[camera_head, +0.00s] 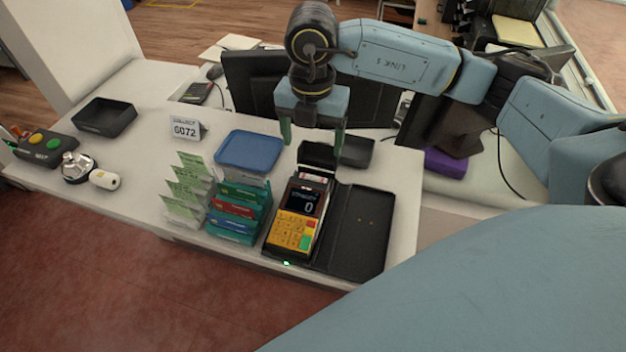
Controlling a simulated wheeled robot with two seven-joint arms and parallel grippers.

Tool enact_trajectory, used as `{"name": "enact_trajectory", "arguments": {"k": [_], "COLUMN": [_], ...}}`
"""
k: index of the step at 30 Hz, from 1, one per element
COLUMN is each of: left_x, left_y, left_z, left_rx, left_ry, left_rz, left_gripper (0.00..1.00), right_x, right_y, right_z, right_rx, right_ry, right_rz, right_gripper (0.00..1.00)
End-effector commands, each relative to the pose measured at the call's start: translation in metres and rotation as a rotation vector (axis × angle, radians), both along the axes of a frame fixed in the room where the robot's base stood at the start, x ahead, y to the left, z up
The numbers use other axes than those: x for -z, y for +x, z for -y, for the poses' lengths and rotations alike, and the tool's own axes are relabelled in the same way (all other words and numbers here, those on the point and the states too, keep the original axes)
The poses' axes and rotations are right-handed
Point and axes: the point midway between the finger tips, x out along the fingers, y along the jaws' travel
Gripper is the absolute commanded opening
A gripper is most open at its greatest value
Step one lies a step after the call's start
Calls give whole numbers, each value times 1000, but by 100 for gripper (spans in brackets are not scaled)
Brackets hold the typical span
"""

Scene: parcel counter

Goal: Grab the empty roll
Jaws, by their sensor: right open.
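The card terminal (293,229) stands on the counter with its yellow keypad facing the front and its display reading 0. Its dark rear lid (318,154) stands raised, and a small pale piece (313,177) shows in the opening below it. I cannot tell whether this piece is the empty roll. A white roll-like object (104,180) lies far left, with a dark spot on its end. My right gripper (313,137) points down, open and empty, above and just behind the raised lid. My left gripper is not in view.
A black open case or tray (360,232) lies right of the terminal. Card holders (238,212) and green slips (184,192) stand left of it. A blue tray (249,151), number sign (186,128) and black tray (104,117) are further back. Monitors stand behind. Bare counter lies centre-left.

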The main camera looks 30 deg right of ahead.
Motion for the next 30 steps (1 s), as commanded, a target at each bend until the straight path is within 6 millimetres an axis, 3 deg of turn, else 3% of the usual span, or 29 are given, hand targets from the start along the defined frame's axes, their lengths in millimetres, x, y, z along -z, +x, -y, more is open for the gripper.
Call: {"name": "enact_trajectory", "arguments": {"k": [3,13,21,30], "left_x": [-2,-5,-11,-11], "left_y": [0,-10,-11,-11], "left_z": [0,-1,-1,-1], "left_rx": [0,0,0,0], "left_ry": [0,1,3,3], "left_rz": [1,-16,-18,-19], "left_gripper": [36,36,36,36], "right_x": [22,51,89,94], "right_y": [-1,-2,-4,-3], "right_z": [0,1,2,2], "right_rx": [0,0,-1,-1], "right_ry": [0,-1,1,0], "right_rz": [-4,-2,-1,1], "right_gripper": [77,77,77,77]}}
